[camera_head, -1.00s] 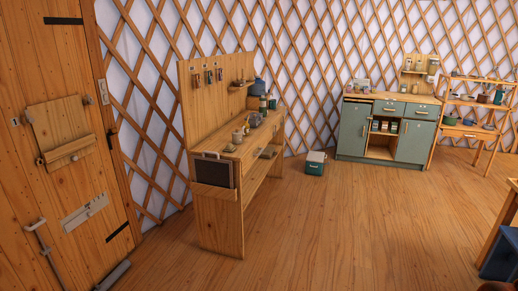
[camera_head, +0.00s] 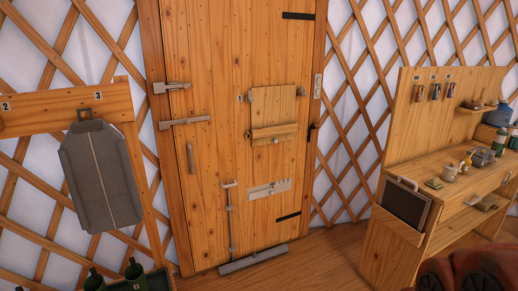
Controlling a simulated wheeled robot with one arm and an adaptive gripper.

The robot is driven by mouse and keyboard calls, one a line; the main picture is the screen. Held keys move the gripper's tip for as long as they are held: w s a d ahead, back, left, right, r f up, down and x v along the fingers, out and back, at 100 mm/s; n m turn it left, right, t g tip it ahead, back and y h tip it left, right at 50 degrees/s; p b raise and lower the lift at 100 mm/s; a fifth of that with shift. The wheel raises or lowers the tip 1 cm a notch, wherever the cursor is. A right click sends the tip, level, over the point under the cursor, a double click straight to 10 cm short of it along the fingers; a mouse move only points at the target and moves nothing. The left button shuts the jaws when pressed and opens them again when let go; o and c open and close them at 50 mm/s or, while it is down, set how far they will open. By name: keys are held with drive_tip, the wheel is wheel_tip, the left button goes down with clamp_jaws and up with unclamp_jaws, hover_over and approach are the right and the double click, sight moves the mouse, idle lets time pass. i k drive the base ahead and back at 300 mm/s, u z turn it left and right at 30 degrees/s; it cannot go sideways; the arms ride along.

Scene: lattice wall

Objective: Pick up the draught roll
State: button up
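A long grey roll, which looks like the draught roll (camera_head: 253,259), lies on the floor along the foot of the wooden door (camera_head: 225,130). It slants slightly, its right end farther up in the picture. The lower end of a thin upright rod on the door comes down close to it; I cannot tell if they touch. My gripper is not in view.
A reddish-brown padded thing (camera_head: 480,272) is at the lower right. At left, a grey garment-like bag (camera_head: 100,180) hangs from a numbered board, with dark green bottles (camera_head: 134,272) below. Some floor shows right of the roll.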

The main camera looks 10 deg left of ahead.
sight(241, 264)
drive_tip(key=u, duration=0.25)
drive_tip(key=i, duration=1.75)
drive_tip(key=u, duration=0.65)
drive_tip(key=i, duration=1)
drive_tip(key=u, duration=0.75)
